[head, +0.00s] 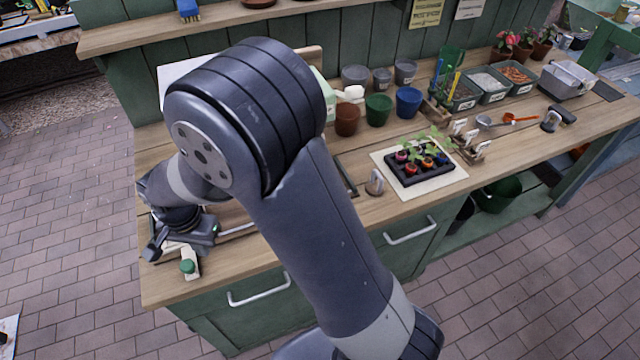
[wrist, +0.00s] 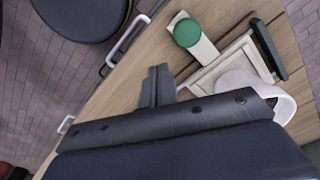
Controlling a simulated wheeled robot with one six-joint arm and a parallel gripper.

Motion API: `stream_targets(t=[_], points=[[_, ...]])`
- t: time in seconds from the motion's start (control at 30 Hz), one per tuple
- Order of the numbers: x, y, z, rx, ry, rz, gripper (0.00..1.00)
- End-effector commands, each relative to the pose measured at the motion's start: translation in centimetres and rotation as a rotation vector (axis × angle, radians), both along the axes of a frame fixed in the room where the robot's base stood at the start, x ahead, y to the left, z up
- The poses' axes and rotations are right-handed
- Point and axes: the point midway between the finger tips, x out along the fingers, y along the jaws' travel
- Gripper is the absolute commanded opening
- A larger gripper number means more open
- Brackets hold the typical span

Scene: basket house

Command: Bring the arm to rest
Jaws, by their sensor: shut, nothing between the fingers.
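My gripper (wrist: 157,80) shows in the wrist view with its dark fingers together and nothing between them. In the head view my arm rises large across the middle and bends down to the left end of the bench, where my gripper (head: 155,248) is low over the wooden top. A pale object with a round green cap (head: 190,264) lies near the front edge beside it. It also shows in the wrist view (wrist: 187,33), apart from my fingers. My arm hides part of the bench behind it.
The wooden bench (head: 400,205) carries a seedling tray (head: 420,166), a brown pot (head: 347,120), a green pot (head: 378,108) and a blue pot (head: 408,101). In the wrist view, a pale frame (wrist: 225,65) and white round item (wrist: 285,105) lie right of my fingers. Open floor lies in front.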

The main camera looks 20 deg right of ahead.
Motion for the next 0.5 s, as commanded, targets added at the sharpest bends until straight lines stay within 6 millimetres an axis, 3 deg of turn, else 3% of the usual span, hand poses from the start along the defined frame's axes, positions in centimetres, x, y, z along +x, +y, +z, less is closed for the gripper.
stream_targets(t=[0.1, 0.5], points=[[0.00, -0.27, 0.97, 0.000, 0.000, 0.000, 0.00], [-0.02, -0.25, 0.57, -0.001, 0.000, 0.000, 0.00]])
